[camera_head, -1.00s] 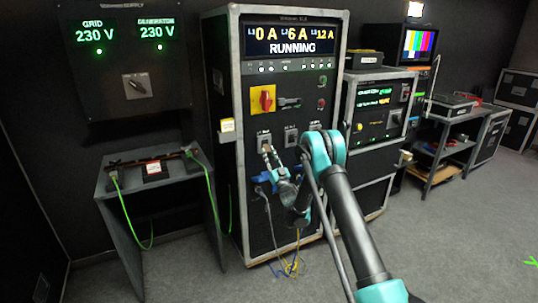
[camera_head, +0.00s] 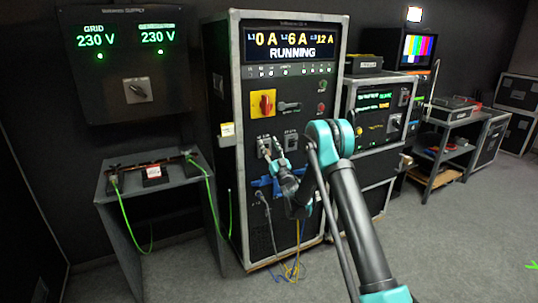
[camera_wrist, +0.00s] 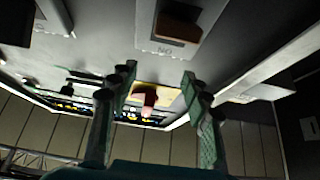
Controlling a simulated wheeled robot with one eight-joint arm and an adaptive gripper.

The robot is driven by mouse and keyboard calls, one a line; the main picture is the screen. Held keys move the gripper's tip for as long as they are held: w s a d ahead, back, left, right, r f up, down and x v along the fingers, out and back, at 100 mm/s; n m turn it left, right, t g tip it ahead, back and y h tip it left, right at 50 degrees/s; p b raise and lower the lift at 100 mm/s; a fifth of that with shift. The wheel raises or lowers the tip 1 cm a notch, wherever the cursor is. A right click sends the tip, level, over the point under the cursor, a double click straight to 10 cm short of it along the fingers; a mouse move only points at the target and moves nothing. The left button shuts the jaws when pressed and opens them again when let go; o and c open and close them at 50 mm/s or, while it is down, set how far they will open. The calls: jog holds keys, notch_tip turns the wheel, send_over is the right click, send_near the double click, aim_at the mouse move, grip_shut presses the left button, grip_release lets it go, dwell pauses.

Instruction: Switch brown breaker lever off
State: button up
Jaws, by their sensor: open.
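The brown breaker lever (camera_wrist: 180,22) shows at the top of the wrist view, on a pale plate with partly legible lettering. My gripper (camera_wrist: 158,78) is open, with its two fingers apart and nothing between them. The lever is beyond the fingertips and does not touch them. In the head view my gripper is small, close to the lower front of the tall rack cabinet (camera_head: 237,85), by the row of breakers. One breaker (camera_head: 291,140) shows just right of it. My arm hides part of the row, and the lever's colour cannot be told there.
A red rotary switch on a yellow plate (camera_head: 263,103) sits above the breakers. Blue connectors and hanging cables (camera_head: 292,268) are below. A low table (camera_head: 195,176) with green cables stands left. A smaller rack (camera_head: 380,110) stands right. Open floor lies at the right.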

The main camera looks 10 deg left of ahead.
jog(key=shift+r, duration=1.6)
